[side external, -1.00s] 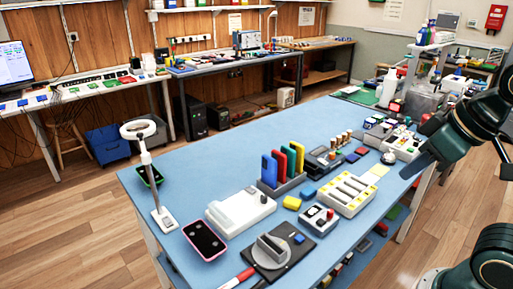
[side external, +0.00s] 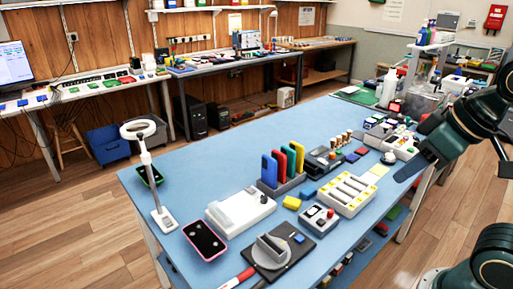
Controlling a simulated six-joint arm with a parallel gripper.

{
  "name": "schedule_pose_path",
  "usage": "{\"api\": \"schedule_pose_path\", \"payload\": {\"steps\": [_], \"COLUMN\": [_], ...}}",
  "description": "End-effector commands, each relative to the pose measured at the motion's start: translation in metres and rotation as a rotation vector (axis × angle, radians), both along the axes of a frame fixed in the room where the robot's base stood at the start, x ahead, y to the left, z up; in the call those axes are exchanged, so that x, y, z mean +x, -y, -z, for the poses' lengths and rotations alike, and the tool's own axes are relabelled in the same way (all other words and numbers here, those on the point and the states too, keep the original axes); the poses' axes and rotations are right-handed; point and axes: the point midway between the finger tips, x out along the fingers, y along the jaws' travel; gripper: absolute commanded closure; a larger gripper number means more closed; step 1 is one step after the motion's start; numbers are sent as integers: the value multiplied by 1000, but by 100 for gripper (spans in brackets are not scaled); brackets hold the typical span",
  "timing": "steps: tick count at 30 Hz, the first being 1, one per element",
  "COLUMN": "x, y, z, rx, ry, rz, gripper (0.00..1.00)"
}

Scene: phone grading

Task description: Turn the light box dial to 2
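I cannot tell for certain which device is the light box, and no dial numbers are legible. A pale box with small coloured spots (side external: 402,150) stands at the right edge of the blue table, partly behind my gripper. A small round grey piece (side external: 388,158) sits just left of it; whether it is a dial is unclear. My gripper (side external: 404,176) is at the right, with its dark grey end pointing down and left near this box. I see no contact with the box. The gripper is seen from the side, and a gap between the fingers cannot be made out.
A rack of coloured phones (side external: 283,182), a yellow-slotted white tray (side external: 347,193) and a white fixture (side external: 240,209) stand on the blue table (side external: 190,165). A ring lamp (side external: 140,132) and a pink-edged phone (side external: 205,241) are at the left. The table's back middle is clear.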

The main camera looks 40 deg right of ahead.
Motion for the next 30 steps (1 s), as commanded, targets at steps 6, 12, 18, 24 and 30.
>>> {"api": "schedule_pose_path", "payload": {"steps": [6, 12, 18, 24, 30], "x": [18, 51, 92, 133, 175], "y": [-1, -2, -4, -5, -6], "z": [-8, -18, -24, -21, -12], "rx": [14, 37, 63, 84, 103], "ry": [-28, -74, -123, -175, -224], "rz": [21, 58, 104, 149, 196], "gripper": [57, 57, 57, 57, 57]}}
